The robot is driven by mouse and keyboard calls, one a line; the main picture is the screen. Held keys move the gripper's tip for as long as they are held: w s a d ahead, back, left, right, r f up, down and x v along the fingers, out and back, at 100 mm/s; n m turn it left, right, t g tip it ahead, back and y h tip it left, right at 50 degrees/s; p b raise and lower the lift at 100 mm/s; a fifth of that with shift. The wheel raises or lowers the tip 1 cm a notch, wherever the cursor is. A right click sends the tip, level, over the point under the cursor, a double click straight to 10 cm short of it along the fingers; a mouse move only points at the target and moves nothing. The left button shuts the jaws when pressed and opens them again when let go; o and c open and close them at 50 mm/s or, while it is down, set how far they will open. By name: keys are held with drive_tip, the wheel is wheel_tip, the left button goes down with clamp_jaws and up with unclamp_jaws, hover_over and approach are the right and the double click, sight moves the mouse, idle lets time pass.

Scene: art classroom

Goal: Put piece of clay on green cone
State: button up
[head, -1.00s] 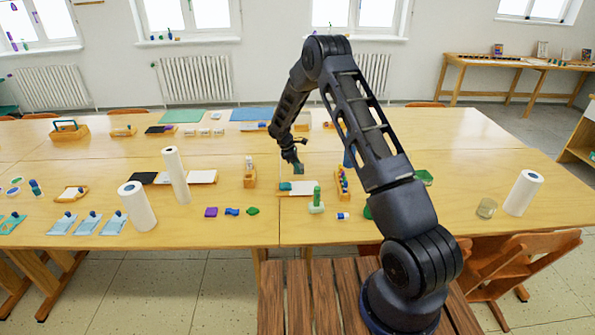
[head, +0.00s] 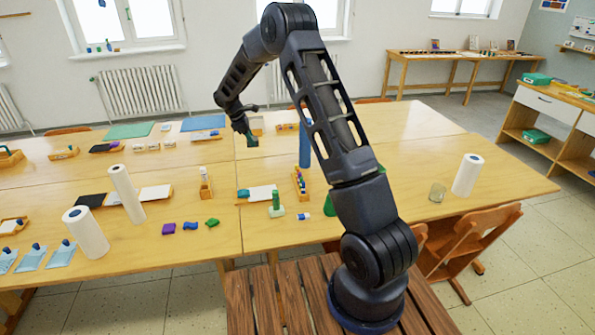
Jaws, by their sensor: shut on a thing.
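My gripper (head: 247,132) is above the far middle part of the table. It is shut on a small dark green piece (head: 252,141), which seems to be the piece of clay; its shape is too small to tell. A green thing (head: 329,209), perhaps the green cone, shows beside my arm near the front table edge, mostly hidden by the arm. Another bit of green (head: 381,169) shows just right of my arm, also partly hidden. The gripper is to the left of and farther back than both, apart from them.
Purple (head: 168,228), blue (head: 190,225) and green lumps (head: 212,222) lie near the front edge. A green upright piece (head: 276,201), a tall blue cylinder (head: 305,140) and a wooden tray (head: 301,184) stand near my arm. Paper rolls (head: 467,175) stand at both sides. The right tabletop is mostly clear.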

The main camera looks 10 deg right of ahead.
drive_tip(key=s+d+r+m+g, duration=0.1)
drive_tip(key=s+d+r+m, duration=0.1)
drive_tip(key=s+d+r, duration=0.5)
drive_tip(key=s+d+m+g, duration=0.15)
drive_tip(key=s+d, duration=0.35)
drive_tip(key=d, duration=0.5)
drive_tip(key=s+d+r+m+y, duration=0.1)
drive_tip(key=s+d+r+m, duration=0.15)
drive_tip(key=s+d, duration=0.4)
drive_tip(key=s+d+r+m, duration=0.1)
drive_tip(key=s+d+m, duration=0.25)
drive_tip(key=s, duration=0.55)
hover_over(332, 203)
drive_tip(key=w, duration=0.3)
drive_tip(key=shift+n+g, duration=0.25)
drive_tip(key=shift+n, duration=0.2)
drive_tip(key=f, duration=2)
drive_tip(key=shift+s+d, duration=0.15)
drive_tip(key=shift+s, duration=0.1)
drive_tip(key=o, duration=1.1)
drive_tip(key=shift+f, duration=0.1)
